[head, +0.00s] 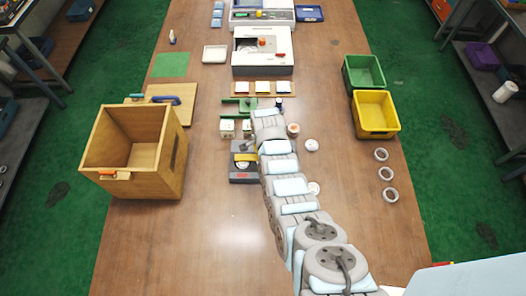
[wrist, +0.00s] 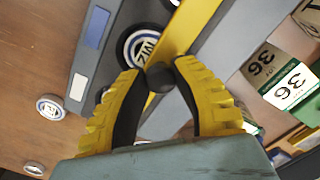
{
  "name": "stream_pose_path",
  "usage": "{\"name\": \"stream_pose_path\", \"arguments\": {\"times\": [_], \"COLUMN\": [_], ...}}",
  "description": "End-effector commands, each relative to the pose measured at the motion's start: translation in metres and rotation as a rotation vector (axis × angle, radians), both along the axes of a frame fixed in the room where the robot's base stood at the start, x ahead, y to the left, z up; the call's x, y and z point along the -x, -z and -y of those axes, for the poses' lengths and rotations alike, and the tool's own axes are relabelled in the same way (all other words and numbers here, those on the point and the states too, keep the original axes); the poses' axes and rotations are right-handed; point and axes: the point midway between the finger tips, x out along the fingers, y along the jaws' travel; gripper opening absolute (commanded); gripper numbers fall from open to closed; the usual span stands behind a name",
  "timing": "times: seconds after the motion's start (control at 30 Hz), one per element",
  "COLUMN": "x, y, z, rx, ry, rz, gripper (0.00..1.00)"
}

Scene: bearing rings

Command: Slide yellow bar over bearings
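The yellow bar (wrist: 200,22) lies across the dark grey fixture (wrist: 107,28), and a dark round knob (wrist: 159,77) is at its near part. A bearing (wrist: 140,48) with a blue and white face sits in the fixture beside the bar, partly hidden by a finger. My gripper (wrist: 158,74) has its two yellow and black fingers closed against the sides of the knob. In the head view the fixture (head: 243,178) stands mid-table with the yellow bar (head: 245,157) on it; my arm hides its right side. Whether the bar covers other bearings is hidden.
Small numbered boxes (wrist: 290,85) stand close beside the fixture. Loose rings (head: 312,145) lie to its right, more (head: 386,174) near the table's right edge. A wooden box (head: 122,185) is at left; green (head: 364,73) and yellow (head: 376,114) bins are at right. The front table is clear.

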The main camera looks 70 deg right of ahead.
Motion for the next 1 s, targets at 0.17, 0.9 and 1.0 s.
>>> {"name": "stream_pose_path", "arguments": {"times": [0.17, 0.9, 1.0], "x": [0.000, 0.001, 0.000], "y": [0.001, -0.032, -0.044], "z": [-0.002, 0.001, 0.002], "rx": [-0.003, 0.003, 0.005], "ry": [-0.001, 0.001, 0.001], "rz": [-0.002, 0.000, 0.001], "gripper": [0.58, 0.58, 0.58]}}
